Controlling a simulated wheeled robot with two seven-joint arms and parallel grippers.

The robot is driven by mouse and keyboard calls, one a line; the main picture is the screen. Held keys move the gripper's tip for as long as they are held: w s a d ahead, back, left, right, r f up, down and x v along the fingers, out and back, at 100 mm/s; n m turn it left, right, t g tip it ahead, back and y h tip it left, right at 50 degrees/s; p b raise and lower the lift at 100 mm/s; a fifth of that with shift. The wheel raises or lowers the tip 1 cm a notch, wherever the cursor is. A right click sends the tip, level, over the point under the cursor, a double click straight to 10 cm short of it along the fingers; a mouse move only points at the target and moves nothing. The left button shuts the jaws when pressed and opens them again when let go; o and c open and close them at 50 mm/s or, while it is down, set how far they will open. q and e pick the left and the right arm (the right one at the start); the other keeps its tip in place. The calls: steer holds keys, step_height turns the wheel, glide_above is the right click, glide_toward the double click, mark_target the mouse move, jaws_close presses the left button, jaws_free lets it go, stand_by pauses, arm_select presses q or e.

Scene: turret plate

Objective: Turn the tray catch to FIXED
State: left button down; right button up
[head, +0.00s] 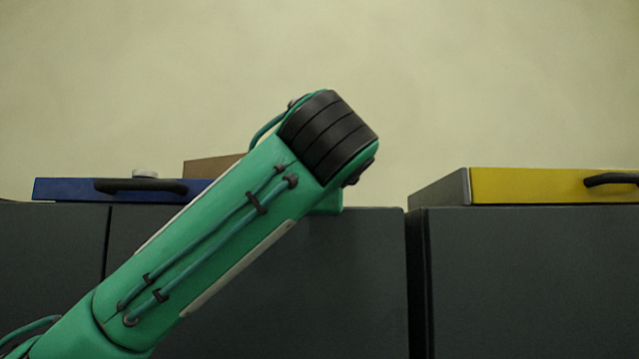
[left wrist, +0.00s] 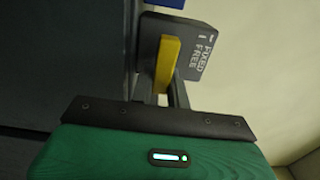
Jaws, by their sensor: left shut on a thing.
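The tray catch shows in the left wrist view as a yellow lever (left wrist: 167,62) on a dark grey block (left wrist: 192,46). The block carries the white words FIXED and FREE to the right of the lever, with small white marks by them. The lever lies along the picture's vertical; I cannot tell which word it stands at. My left gripper (left wrist: 166,87) is shut on the lever's near end, one finger on each side. In the head view, my left arm hides the catch and this gripper. My right gripper is in neither view.
A blue tray (head: 70,189) with a dark handle (head: 140,186) lies on the dark grey cabinets (head: 510,280) at left. A yellow tray (head: 530,186) with a dark handle lies at right. A brown box (head: 205,166) stands behind the blue tray. A pale wall rises behind.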

arm_select(q)
steer(key=shift+d+f, duration=0.1)
steer(key=c, duration=1.4)
jaws_free()
steer(key=shift+o, duration=0.2)
steer(key=shift+s, duration=0.1)
steer(key=shift+s, duration=0.2)
steer(key=s+b, duration=0.6)
steer(key=s, duration=0.7)
steer(key=shift+s, duration=0.15)
